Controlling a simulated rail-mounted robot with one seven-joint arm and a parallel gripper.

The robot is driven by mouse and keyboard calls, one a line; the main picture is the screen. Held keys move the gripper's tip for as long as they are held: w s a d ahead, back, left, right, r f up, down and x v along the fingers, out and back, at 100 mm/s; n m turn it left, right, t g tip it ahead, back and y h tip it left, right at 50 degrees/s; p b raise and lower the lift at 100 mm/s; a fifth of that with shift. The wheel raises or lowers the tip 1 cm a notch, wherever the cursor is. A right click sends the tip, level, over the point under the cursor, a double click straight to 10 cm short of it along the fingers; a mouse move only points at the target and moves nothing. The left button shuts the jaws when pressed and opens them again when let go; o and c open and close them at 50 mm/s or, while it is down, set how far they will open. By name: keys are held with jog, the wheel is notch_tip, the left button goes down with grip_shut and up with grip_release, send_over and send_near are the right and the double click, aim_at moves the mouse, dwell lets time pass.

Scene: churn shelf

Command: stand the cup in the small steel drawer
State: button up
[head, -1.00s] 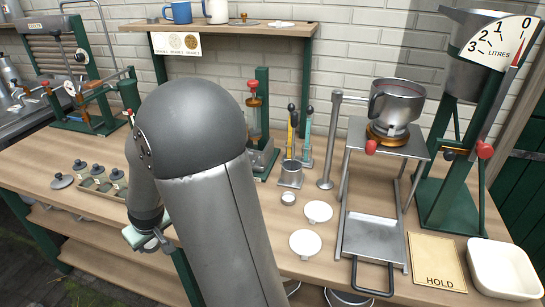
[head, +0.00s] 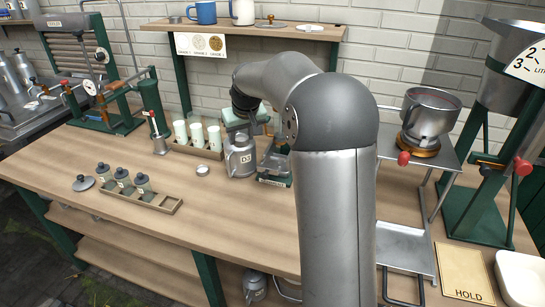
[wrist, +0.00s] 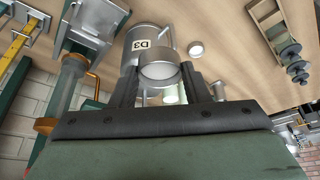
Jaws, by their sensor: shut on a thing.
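My gripper (head: 240,132) reaches down over the bench in the head view. In the wrist view its dark fingers (wrist: 160,85) close on both sides of a round steel neck or rim. I cannot tell if the can rests on the bench. A small steel box-like part (wrist: 97,20), perhaps the drawer, lies left of the can in the wrist view. In the head view the green stand (head: 274,168) there is partly hidden by my arm.
A tray of pale tumblers (head: 197,135) stands left of the can. A small white disc (head: 203,169) and a wooden tray of jars (head: 160,200) lie in front. A pan (head: 430,115) sits on a stand at right. The front middle is clear.

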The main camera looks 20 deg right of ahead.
jog(key=d+f, duration=0.2)
jog(key=d, duration=0.3)
jog(key=p, duration=0.2)
send_over(271, 162)
jog(key=s, duration=0.1)
jog(key=f, duration=0.5)
jog(key=shift+s+a+f, duration=0.2)
jog(key=shift+a+f, duration=0.05)
jog(key=shift+f, duration=0.05)
jog(key=shift+d+f, duration=0.15)
jog(key=shift+f, duration=0.8)
jog(key=shift+d+f, duration=0.1)
jog(key=shift+f, duration=0.8)
jog(key=shift+f, duration=0.1)
jog(key=o, duration=1)
jog(key=shift+c, duration=0.2)
